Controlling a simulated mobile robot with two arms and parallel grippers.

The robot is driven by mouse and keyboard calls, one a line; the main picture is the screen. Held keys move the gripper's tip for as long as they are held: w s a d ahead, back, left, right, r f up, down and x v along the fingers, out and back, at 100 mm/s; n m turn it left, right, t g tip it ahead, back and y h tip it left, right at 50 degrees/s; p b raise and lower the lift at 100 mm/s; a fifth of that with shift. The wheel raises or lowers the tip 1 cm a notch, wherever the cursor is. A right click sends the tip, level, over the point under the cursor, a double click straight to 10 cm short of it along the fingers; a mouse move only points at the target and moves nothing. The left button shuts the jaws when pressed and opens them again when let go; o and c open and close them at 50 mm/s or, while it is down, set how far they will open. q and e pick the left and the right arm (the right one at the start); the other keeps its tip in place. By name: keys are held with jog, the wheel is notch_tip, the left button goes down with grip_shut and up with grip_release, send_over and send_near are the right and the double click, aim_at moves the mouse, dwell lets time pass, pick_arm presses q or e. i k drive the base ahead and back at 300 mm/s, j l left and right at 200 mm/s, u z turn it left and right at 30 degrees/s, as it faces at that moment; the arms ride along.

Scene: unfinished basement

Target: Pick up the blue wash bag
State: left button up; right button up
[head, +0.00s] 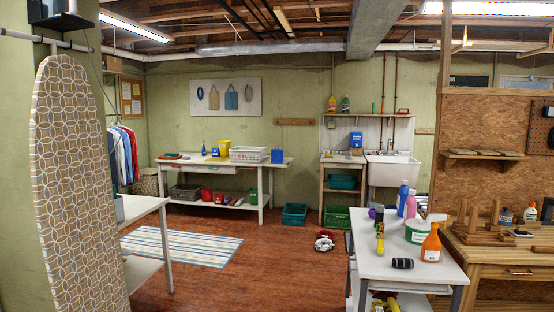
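Several blue things could be the blue wash bag, and at this distance I cannot tell which one it is. A small upright blue item (277,156) stands at the right end of the long white table (225,163) against the back wall. A blue-grey bag shape (231,98) hangs on the pale wall board. Neither of my grippers is in view.
A patterned ironing board (75,190) stands close on the left, beside a white table (142,209). A white table (385,262) with bottles and a wooden workbench (500,258) are at the right. A striped rug (180,246) and open red-brown floor lie between. Laundry (324,243) lies on the floor.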

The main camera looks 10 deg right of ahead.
aim_at(276, 155)
jog(key=z, duration=0.25)
jog(key=i+z, duration=0.15)
jog(key=i, duration=8.55)
